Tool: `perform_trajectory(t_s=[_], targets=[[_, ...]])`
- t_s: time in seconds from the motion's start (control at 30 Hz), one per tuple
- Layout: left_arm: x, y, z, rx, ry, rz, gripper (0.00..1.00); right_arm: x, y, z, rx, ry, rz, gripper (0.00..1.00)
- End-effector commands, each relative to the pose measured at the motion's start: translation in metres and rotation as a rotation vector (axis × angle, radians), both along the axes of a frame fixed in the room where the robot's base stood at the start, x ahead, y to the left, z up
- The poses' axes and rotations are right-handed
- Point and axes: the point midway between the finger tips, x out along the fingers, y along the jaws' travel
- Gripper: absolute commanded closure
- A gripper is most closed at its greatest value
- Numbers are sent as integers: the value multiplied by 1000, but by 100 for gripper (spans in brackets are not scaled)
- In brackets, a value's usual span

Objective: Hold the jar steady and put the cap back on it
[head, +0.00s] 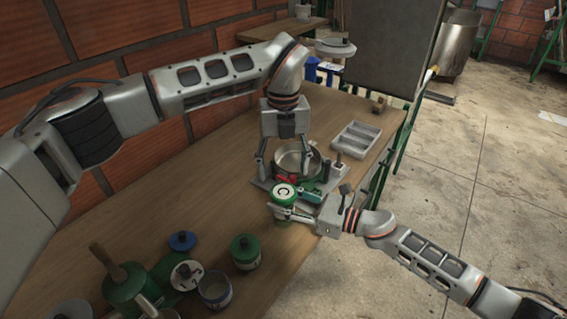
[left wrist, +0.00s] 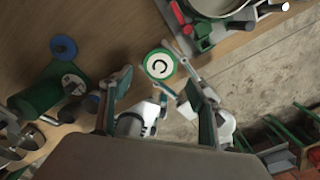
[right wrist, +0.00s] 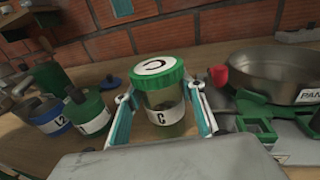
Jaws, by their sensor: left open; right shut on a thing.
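A clear jar marked C (right wrist: 168,115) stands upright between the fingers of my right gripper (right wrist: 163,100), which is shut on it. The green cap (right wrist: 157,70), with a white C disc on top, sits level over the jar's mouth; I cannot tell how tight it is. In the head view the cap (head: 284,191) hides most of the jar, and my right gripper (head: 292,212) reaches it from the right. My left gripper (head: 289,172) is open and empty, pointing down above the cap. In the left wrist view the cap (left wrist: 159,64) shows between its spread fingers.
A metal pan (head: 297,160) on a scale-like base stands just behind the jar. A grey divided tray (head: 356,140) lies to the right. Several green and blue jars and a green-lidded jar (head: 245,251) stand at the front left. The table's right edge is close.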

Motion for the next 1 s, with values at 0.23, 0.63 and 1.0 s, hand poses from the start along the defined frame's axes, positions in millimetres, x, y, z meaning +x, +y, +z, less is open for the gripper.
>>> perform_trajectory(t_s=[0.23,0.63,1.0], targets=[[-1,0,-38,-1,5,-1,40,0,0,0,0,0,1,100],[-1,0,-71,0,1,-1,40,0,0,0,0,0,0,100],[0,0,-71,0,1,-1,68,0,0,0,0,0,0,100]])
